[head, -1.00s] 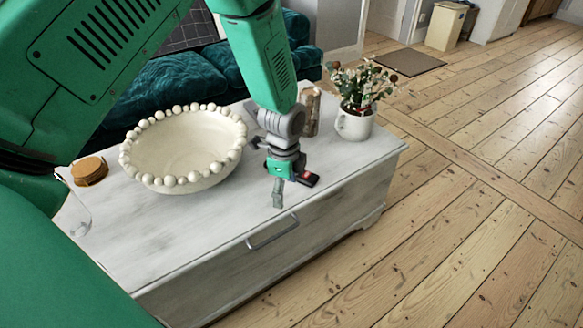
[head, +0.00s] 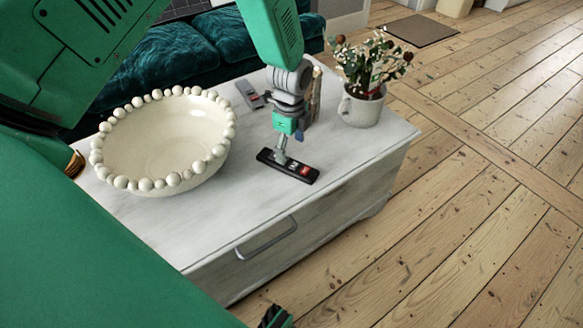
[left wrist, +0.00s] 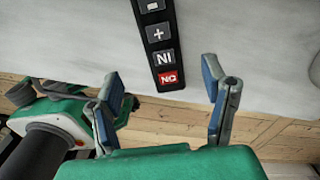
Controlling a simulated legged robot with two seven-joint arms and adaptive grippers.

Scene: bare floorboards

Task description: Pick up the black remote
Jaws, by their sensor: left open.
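The black remote (head: 303,172) lies flat on the white table, with light and red buttons on top. My left gripper (head: 281,157) points down over its left part in the head view and partly covers it. In the left wrist view the remote (left wrist: 158,45) runs from the top edge to between the fingertips, its red-button end nearest me. The left gripper (left wrist: 162,84) is open there, one blue-padded finger on each side, with nothing held. Whether the fingers touch the remote or table is unclear. My right gripper is not clearly seen.
A white beaded bowl (head: 150,150) stands left on the white table (head: 225,220). A grey device (head: 250,94) lies behind my left gripper, and a potted plant (head: 362,105) stands right. A teal sofa (head: 170,60) is behind. The table's front is clear.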

